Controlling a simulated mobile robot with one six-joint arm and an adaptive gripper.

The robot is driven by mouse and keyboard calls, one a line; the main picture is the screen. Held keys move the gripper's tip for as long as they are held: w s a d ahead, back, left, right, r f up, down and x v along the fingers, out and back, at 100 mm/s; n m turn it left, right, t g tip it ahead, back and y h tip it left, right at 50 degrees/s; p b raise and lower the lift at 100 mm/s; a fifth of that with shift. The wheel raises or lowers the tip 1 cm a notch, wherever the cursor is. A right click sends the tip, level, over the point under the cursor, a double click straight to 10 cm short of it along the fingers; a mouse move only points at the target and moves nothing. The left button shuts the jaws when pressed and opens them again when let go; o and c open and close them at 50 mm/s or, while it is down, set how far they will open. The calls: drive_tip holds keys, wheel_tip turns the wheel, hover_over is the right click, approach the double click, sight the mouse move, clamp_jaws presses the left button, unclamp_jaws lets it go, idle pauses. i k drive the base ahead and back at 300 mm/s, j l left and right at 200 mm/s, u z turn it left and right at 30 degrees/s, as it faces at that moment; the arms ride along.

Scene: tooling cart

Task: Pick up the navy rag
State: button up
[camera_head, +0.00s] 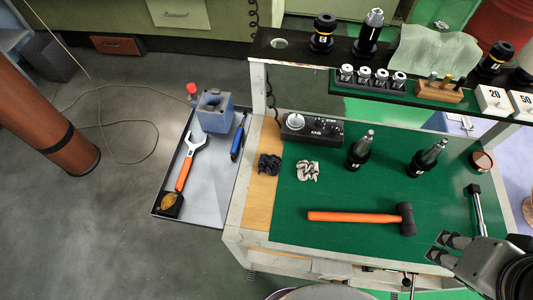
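The navy rag (269,164) is a small, dark, crumpled bundle. It lies at the left end of the cart top, on the bare wood strip beside the green mat (340,235). My gripper (440,246) is at the lower right, over the cart's front right part and far from the navy rag. Its two fingers are apart, with nothing visible between them.
An orange-handled hammer (355,217) lies between my gripper and the rags. A side tray (205,185) holds tools at left. A raised shelf (420,92) spans the back.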

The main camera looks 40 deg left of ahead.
sight(270, 163)
drive_tip(key=u, duration=0.4)
drive_tip(key=j+u, duration=0.15)
drive_tip(key=u, duration=0.2)
drive_tip(key=j+u, duration=0.1)
drive_tip(key=u, duration=0.3)
drive_tip(key=j+u, duration=0.1)
drive_tip(key=u, duration=0.3)
